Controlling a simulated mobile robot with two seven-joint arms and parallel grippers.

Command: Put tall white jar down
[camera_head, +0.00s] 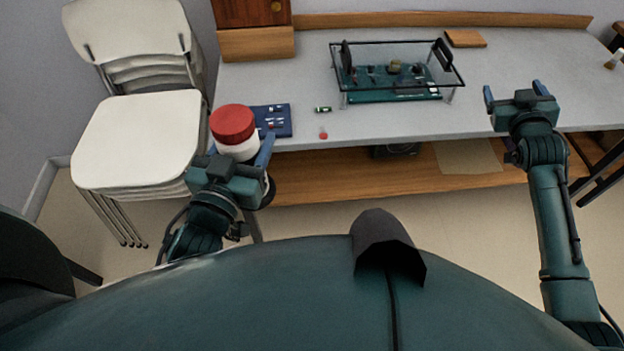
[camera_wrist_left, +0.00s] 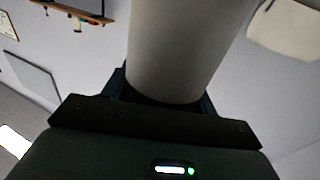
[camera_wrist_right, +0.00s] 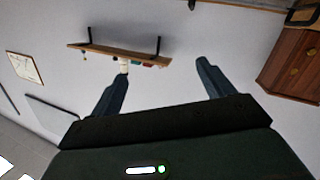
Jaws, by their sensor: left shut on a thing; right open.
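The tall white jar with a red lid (camera_head: 234,125) is held upright in my left gripper (camera_head: 240,152), near the table's front left corner. I cannot tell its height above the tabletop. In the left wrist view the jar's pale side (camera_wrist_left: 188,45) fills the space between the fingers, and its far end is out of frame. The grey table (camera_head: 400,118) runs across the back. My right gripper (camera_head: 514,92) is open and empty near the table's front right; its spread fingers also show in the right wrist view (camera_wrist_right: 160,75).
A dark blue panel (camera_head: 272,120), a small green part (camera_head: 323,109) and a red-tipped part (camera_head: 323,133) lie right of the jar. A clear-topped rig (camera_head: 395,72) stands mid-table. Stacked white chairs (camera_head: 135,140) stand left. The table's right middle is clear.

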